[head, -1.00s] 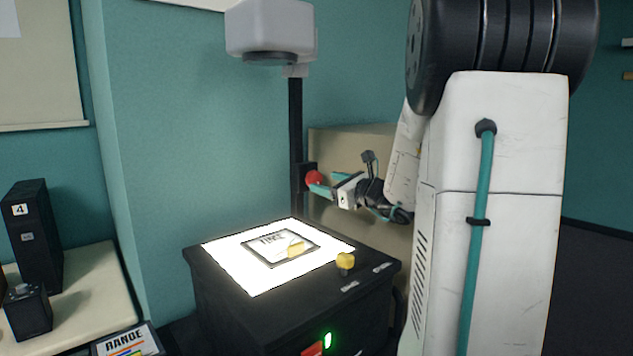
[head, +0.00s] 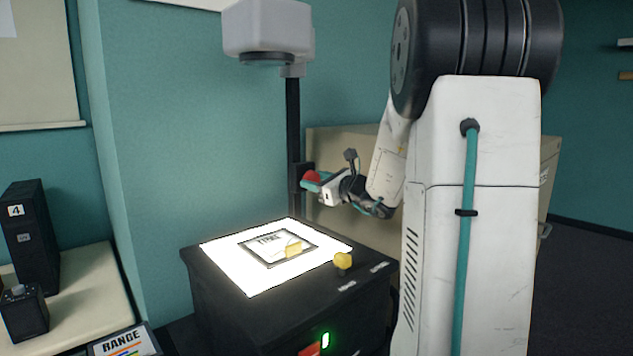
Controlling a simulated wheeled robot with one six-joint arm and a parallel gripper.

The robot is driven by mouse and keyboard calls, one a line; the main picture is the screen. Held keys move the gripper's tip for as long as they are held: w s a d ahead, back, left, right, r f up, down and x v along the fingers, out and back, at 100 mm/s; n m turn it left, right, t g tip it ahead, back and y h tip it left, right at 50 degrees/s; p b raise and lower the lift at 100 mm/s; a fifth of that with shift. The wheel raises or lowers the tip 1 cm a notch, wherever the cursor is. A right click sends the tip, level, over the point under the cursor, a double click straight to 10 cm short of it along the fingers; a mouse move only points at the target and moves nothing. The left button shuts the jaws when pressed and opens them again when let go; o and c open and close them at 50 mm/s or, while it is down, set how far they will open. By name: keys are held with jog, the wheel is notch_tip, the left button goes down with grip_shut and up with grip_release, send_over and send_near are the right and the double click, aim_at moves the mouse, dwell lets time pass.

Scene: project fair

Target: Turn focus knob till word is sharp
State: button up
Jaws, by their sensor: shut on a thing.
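The red focus knob (head: 311,176) sits on the dark upright post (head: 293,125) of the overhead projector. My gripper (head: 316,183) is shut on the knob from the right, and its teal fingers partly hide it. The projector's grey head (head: 267,28) is at the top of the post. Below, the lit white stage (head: 225,255) bears a dark-framed slide (head: 303,238) with a word on it and a yellow piece at its lower edge. The projected word is not in view, so its sharpness cannot be told.
A yellow knob (head: 343,261) stands on the projector's black body (head: 225,300), with a green light (head: 325,340) and a red switch (head: 310,349) on its front. A beige panel (head: 330,150) stands behind my gripper. A side table (head: 90,290) with black boxes is at left.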

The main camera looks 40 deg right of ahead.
jog(key=n, duration=0.4)
jog(key=shift+n, duration=0.4)
jog(key=o, duration=1)
jog(key=s, duration=0.8)
jog(key=shift+r, duration=0.15)
jog(key=shift+w+a, duration=0.1)
